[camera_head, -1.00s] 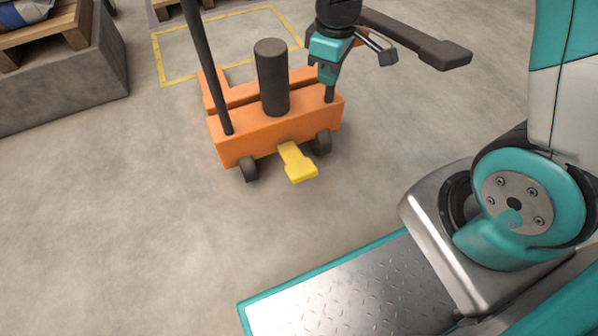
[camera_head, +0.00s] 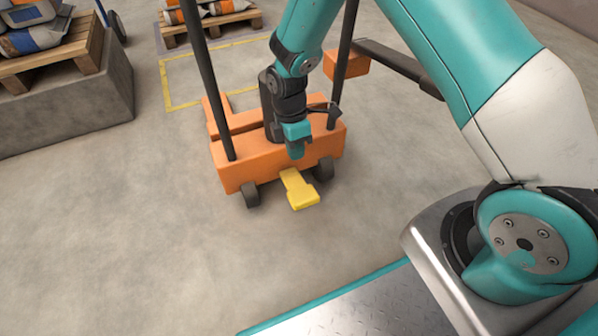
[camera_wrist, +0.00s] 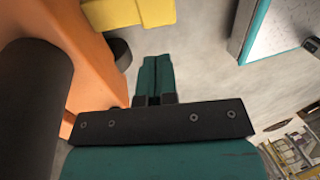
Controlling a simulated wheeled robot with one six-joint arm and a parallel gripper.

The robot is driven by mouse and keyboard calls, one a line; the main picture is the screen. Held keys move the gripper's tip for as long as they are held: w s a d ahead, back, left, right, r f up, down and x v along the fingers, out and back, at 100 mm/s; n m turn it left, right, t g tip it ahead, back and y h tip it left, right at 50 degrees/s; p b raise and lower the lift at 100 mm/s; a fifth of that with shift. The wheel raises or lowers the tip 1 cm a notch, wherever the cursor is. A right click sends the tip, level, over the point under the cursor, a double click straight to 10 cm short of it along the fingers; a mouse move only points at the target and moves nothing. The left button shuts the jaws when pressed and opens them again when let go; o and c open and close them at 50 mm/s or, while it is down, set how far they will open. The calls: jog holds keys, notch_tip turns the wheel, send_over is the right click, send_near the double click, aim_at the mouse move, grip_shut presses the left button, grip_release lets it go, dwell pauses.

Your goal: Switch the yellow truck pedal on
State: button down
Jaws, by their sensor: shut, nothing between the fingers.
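The yellow pedal (camera_head: 301,190) sticks out from the low front of the orange truck (camera_head: 232,165), between its two dark wheels. It ends in a wider flat pad. My gripper (camera_head: 296,154) is shut and empty, pointing down in front of the truck's orange body, above the pedal in the picture. In the wrist view the closed teal fingers (camera_wrist: 157,62) point toward the yellow pedal (camera_wrist: 125,12) at the top edge. A gap of floor shows between them there. The truck's orange body (camera_wrist: 90,65) runs along the left. I see no contact with the pedal.
A black cylinder (camera_head: 268,100) stands on the truck, partly behind my arm. Two dark uprights (camera_head: 205,80) rise from the truck. A dark handle (camera_head: 395,62) extends right. A concrete block with a loaded pallet (camera_head: 55,60) stands at left. The floor in front is open.

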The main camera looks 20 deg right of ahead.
aim_at(302, 197)
jog(key=b+x, duration=0.8)
jog(key=x, duration=0.5)
jog(key=shift+f, duration=0.2)
jog(key=shift+s, duration=0.1)
